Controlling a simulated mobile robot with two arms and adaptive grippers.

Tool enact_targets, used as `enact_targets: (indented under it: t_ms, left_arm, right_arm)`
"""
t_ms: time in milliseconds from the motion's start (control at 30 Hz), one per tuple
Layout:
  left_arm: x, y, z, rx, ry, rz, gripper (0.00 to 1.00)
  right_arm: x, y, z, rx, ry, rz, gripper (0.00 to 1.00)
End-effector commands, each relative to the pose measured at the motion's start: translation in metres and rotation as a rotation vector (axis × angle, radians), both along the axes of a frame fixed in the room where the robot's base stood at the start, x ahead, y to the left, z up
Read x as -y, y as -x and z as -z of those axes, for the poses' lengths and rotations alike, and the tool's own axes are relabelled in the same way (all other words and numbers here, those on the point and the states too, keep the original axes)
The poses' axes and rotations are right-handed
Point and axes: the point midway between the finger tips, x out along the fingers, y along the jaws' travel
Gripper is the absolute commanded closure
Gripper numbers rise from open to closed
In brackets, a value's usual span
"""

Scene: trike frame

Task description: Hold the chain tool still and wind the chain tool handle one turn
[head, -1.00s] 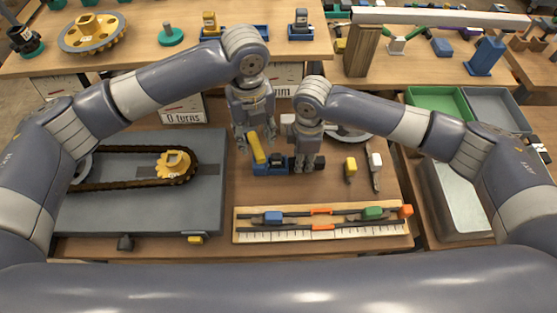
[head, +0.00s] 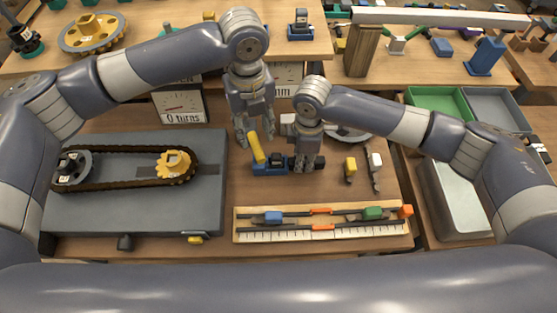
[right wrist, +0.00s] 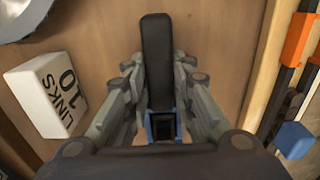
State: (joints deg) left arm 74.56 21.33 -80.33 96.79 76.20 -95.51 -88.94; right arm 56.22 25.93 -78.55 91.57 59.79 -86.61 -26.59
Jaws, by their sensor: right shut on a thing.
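The chain tool (head: 268,168) has a blue body and a yellow handle (head: 257,148) that stands up and leans left. It rests on the table right of the grey board. My right gripper (head: 306,165) is shut on the tool's black bar, which shows between the fingers in the right wrist view (right wrist: 157,60), with part of the blue body below it. My left gripper (head: 256,138) has its fingers apart, empty, just behind and above the yellow handle. I cannot tell whether a fingertip touches the handle. The dial sign (head: 182,105) reads "0 turns".
A grey board (head: 135,212) at left carries a chain loop (head: 130,187) around a yellow sprocket (head: 174,163). A wooden rack (head: 320,225) with a ruler lies in front. Small yellow and white-headed tools lie at right.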

Motion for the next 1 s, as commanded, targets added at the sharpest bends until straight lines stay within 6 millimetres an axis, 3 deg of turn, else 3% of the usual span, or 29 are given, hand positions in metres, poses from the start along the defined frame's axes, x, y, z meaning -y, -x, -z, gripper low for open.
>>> enact_targets:
  t_ms: [300, 500, 933, 967, 1000]
  left_arm:
    - [0.000, 0.000, 0.048, -0.002, 0.001, 0.000, 0.63]
    - [0.000, 0.000, 0.067, 0.000, 0.000, -0.001, 0.63]
    - [0.000, 0.000, 0.074, 0.001, 0.001, 0.000, 0.63]
    - [0.000, 0.000, 0.074, 0.001, 0.001, 0.000, 0.66]
    - [0.000, 0.000, 0.074, 0.001, 0.001, 0.000, 0.75]
  right_arm:
    - [-0.001, -0.001, -0.001, 0.002, -0.002, 0.000, 1.00]
    - [-0.001, -0.001, -0.001, 0.002, -0.002, 0.000, 1.00]
    - [-0.001, -0.001, -0.001, 0.002, -0.002, 0.000, 1.00]
    - [-0.001, -0.001, -0.001, 0.002, -0.002, 0.000, 1.00]
    - [-0.001, -0.001, -0.001, 0.002, -0.002, 0.000, 1.00]
